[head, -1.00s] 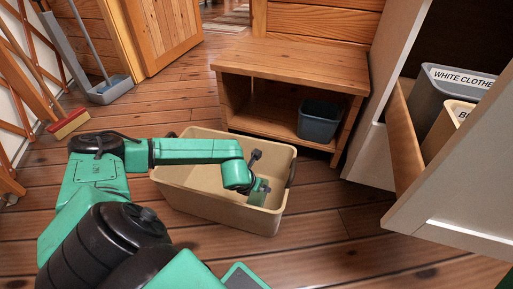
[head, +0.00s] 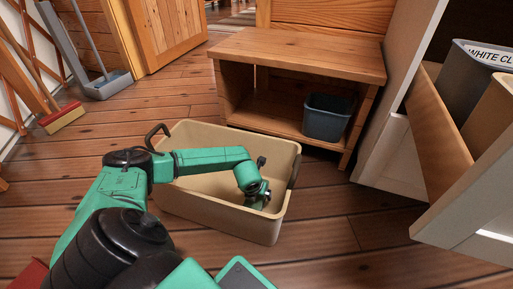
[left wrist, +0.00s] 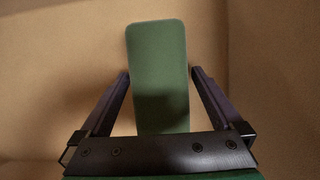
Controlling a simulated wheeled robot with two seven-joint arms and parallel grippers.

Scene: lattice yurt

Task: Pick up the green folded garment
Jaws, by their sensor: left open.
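The green folded garment (left wrist: 158,65) lies inside the tan tub, a long flat bundle with rounded corners. In the left wrist view it runs between the two dark fingers of my left gripper (left wrist: 160,72), with a gap on both sides. My left gripper is open and reaches down into the tub in the head view (head: 259,197). There, my arm and gripper mostly hide the garment. The near end of the garment is hidden by the gripper body in the wrist view. My right gripper is not in view.
The tan tub (head: 215,213) stands on the plank floor, with walls around my gripper. A wooden bench (head: 300,55) with a grey bin (head: 327,117) stands behind it. A cabinet with an open bin drawer (head: 437,140) is at right. A broom (head: 62,117) and dustpan (head: 108,85) are at left.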

